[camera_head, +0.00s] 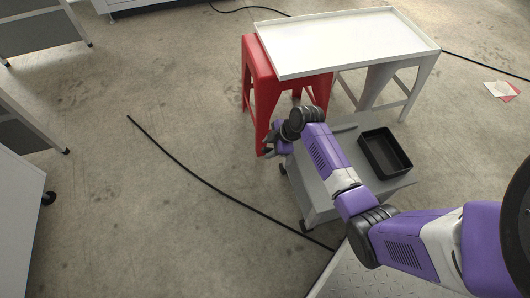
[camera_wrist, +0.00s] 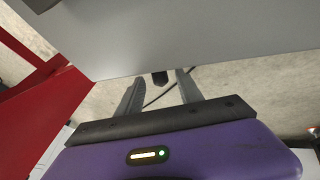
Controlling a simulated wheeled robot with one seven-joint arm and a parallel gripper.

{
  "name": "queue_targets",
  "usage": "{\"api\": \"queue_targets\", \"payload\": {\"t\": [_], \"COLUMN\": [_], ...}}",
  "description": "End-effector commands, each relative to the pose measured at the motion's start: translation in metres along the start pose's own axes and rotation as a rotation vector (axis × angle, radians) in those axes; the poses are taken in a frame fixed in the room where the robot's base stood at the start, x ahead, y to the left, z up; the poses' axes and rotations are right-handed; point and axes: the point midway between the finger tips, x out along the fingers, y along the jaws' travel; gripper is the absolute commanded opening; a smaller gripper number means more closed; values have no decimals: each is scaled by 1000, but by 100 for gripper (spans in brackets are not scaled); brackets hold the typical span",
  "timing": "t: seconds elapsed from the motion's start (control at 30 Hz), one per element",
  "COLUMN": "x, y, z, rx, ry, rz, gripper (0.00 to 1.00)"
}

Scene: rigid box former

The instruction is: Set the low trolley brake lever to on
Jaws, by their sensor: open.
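The low grey trolley (camera_head: 312,192) stands beside the red stool, partly hidden under my arm. My gripper (camera_head: 268,147) is at the trolley's far left end, close to the stool. In the wrist view my gripper (camera_wrist: 160,84) is open, its two fingers apart. A small dark block (camera_wrist: 160,77) shows between the fingertips, below the edge of a broad grey panel (camera_wrist: 200,35). It may be the brake lever; I cannot tell its setting or whether a finger touches it. In the head view I cannot make out the lever.
A red stool (camera_head: 261,60) and a white-topped table (camera_head: 345,38) stand just behind the trolley. A black open bin (camera_head: 385,152) sits on the trolley's right part. A black cable (camera_head: 205,182) lies across the floor. The floor to the left is mostly clear.

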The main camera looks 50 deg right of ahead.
Motion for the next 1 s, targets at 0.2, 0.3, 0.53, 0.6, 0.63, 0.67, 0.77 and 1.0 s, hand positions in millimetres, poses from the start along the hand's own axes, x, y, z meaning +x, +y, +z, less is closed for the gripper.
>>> {"api": "queue_targets", "payload": {"t": [0.2, 0.3, 0.53, 0.6, 0.63, 0.67, 0.77, 1.0], "x": [27, 31, 31, 31, 31, 31, 31, 31], "y": [0, 0, 0, 0, 0, 0, 0, 0], "z": [0, 0, 0, 0, 0, 0, 0, 0], "rx": [0, 1, 2, 2, 2, 2, 2, 2], "ry": [1, 1, 1, 1, 1, 1, 1, 1], "rz": [1, 1, 1, 1, 1, 1, 1, 1], "gripper": [43, 43, 43, 40, 34, 28, 8, 0]}}
